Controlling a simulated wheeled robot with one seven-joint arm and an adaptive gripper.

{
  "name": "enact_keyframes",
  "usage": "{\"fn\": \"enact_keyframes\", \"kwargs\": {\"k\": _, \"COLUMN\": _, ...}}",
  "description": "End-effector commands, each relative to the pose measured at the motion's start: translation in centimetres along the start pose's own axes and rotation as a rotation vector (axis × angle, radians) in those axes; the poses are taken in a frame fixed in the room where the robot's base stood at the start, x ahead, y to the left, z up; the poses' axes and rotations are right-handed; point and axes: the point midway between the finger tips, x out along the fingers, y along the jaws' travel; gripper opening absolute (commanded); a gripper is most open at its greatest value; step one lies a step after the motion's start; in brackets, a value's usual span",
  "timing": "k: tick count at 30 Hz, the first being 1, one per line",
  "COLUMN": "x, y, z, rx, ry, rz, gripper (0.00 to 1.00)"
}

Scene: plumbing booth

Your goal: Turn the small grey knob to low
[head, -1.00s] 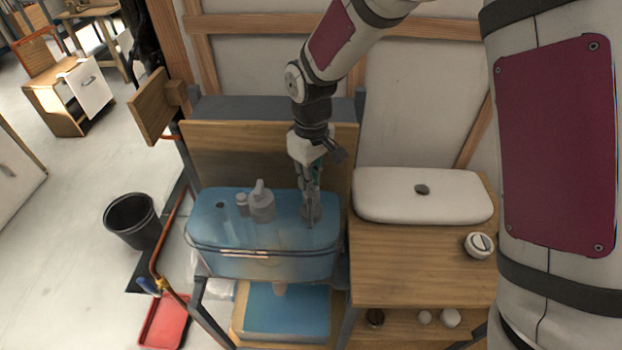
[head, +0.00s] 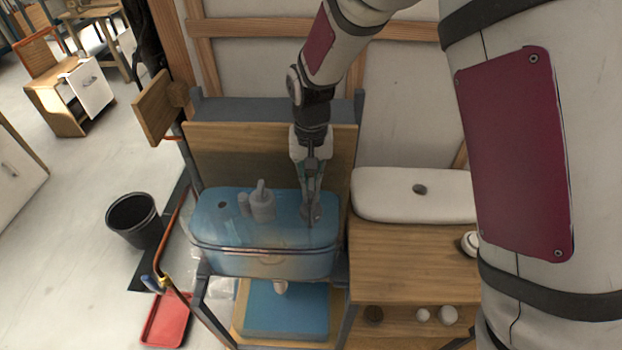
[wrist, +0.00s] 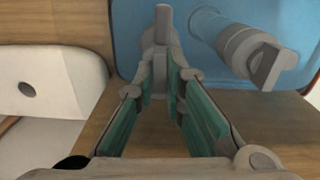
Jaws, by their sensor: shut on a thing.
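The small grey knob (wrist: 162,22) shows as an upright tab on a grey fitting at the fingertips in the wrist view. It is at the right end of the see-through blue tank (head: 215,262). My gripper (head: 310,212) points down there, and its fingers are closed on the knob. In the wrist view my gripper (wrist: 160,75) has its green-lined fingers converging on the fitting, which partly hide it. The knob's markings and exact setting cannot be read.
A larger grey valve (head: 262,203) stands left of my gripper, and it also shows in the wrist view (wrist: 255,52). A white tank lid (head: 400,207) lies on the wooden bench (head: 400,275) to the right. A wooden board (head: 230,160) rises behind the tank.

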Motion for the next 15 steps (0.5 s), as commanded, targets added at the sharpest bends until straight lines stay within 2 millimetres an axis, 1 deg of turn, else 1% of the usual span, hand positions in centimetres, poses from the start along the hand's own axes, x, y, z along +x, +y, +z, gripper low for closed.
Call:
{"fn": "enact_keyframes", "kwargs": {"k": 6, "x": -0.11, "y": -0.06, "z": -0.11, "rx": 0.046, "ry": 0.004, "rz": -0.001, "gripper": 0.0}}
{"fn": "enact_keyframes", "kwargs": {"k": 15, "x": -0.1, "y": -0.06, "z": -0.12, "rx": 0.056, "ry": 0.004, "rz": -0.002, "gripper": 0.0}}
